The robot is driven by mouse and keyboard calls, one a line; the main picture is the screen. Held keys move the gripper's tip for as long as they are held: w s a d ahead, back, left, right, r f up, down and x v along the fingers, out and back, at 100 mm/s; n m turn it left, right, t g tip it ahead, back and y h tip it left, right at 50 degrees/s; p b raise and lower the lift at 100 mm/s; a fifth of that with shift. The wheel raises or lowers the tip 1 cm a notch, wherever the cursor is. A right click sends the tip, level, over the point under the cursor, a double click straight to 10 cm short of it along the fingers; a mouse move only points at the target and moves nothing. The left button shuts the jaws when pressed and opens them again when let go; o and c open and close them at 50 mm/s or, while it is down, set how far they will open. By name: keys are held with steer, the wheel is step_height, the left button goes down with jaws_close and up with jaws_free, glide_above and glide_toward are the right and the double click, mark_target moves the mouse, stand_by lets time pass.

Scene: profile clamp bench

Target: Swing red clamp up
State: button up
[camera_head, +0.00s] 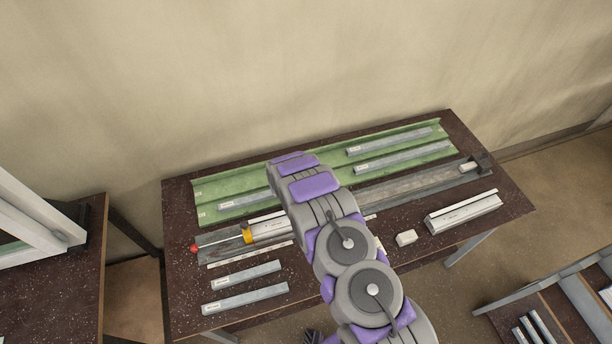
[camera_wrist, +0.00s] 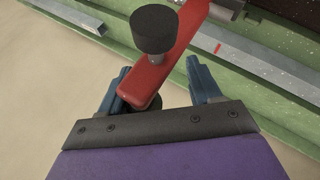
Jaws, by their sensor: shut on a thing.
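The red clamp (camera_wrist: 163,70) is a flat red bar with a black round knob (camera_wrist: 153,28) on it, seen in the wrist view. It runs slantwise from the top edge down to my gripper (camera_wrist: 158,88). The gripper's two blue fingers stand on either side of the bar's lower end and are shut on it. A dark round part shows just below that end, partly hidden by the gripper. In the head view my arm covers the gripper, and I cannot make out the red bar there.
A long green tray (camera_head: 205,188) with several grey profiles lies at the bench's (camera_head: 180,290) back. In front, a grey rail carries a yellow block (camera_head: 248,235) and a rod with a red ball (camera_head: 194,248). A white block (camera_head: 406,237) and a profile (camera_head: 464,214) lie at right.

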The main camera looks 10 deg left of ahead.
steer(key=shift+w+d+r, duration=0.15)
steer(key=shift+w, duration=0.15)
steer(key=shift+s+r+p, duration=0.15)
steer(key=shift+r+p, duration=0.45)
steer(key=shift+r, duration=0.2)
steer(key=s+a+r+p, duration=0.1)
steer(key=a+r, duration=0.3)
steer(key=r, duration=0.4)
steer(key=s+a+r+p, duration=0.1)
steer(key=s+a+r, duration=0.2)
steer(key=r, duration=0.5)
steer(key=shift+a+r+p, duration=0.2)
steer(key=shift+a+p, duration=0.15)
steer(key=shift+a, duration=0.15)
stand_by(0.9)
steer(key=shift+s+r, duration=0.1)
steer(key=shift+s, duration=0.05)
stand_by(0.3)
steer(key=b+v, duration=0.1)
steer(key=v, duration=1.6)
steer(key=shift+c, duration=0.3)
